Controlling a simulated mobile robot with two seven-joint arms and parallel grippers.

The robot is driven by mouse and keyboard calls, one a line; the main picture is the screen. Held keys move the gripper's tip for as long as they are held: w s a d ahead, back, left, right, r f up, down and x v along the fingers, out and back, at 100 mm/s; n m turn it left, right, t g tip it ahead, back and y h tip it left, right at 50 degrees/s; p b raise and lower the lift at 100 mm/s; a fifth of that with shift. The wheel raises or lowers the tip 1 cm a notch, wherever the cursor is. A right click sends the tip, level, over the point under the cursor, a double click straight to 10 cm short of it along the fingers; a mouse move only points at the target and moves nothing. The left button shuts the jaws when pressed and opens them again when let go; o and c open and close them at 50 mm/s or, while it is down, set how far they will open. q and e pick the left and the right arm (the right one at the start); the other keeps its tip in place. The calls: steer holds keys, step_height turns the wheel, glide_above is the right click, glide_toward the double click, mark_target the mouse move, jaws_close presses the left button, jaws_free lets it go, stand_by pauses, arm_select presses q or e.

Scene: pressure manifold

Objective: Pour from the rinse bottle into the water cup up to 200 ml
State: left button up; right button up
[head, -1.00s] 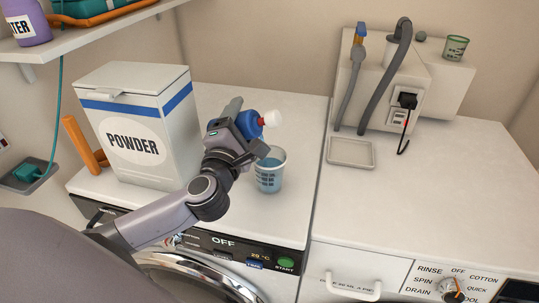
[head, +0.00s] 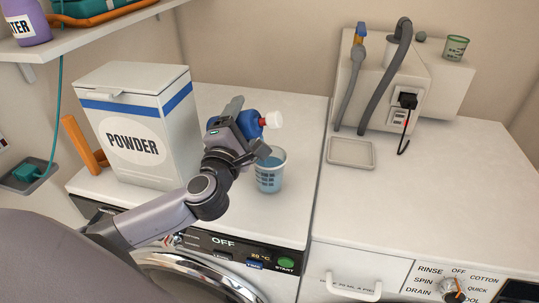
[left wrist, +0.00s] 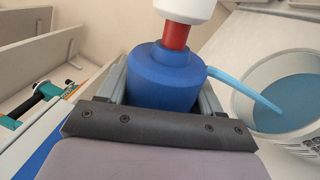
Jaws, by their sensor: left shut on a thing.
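My left gripper (head: 240,135) is shut on the rinse bottle (head: 250,123), a blue bottle with a red neck and white cap. The bottle is tilted, its cap toward the right, above and beside the water cup (head: 269,178). In the left wrist view the bottle (left wrist: 165,82) sits between the fingers. A light blue curved strip (left wrist: 245,88), which looks like a stream of liquid, runs from the bottle's right side to the cup (left wrist: 262,72). The cup stands upright and holds blue liquid. Its scale cannot be read. My right gripper is out of view.
A white POWDER box (head: 135,140) stands left of my gripper. A small grey tray (head: 351,152) lies on the right-hand machine top, before a white block with hoses and a socket. A green cup (head: 455,48) stands on that block. The right-hand top is mostly clear.

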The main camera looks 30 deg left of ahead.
arm_select(q)
steer(key=shift+r+m, duration=0.15)
steer(key=shift+m, duration=0.25)
stand_by(0.7)
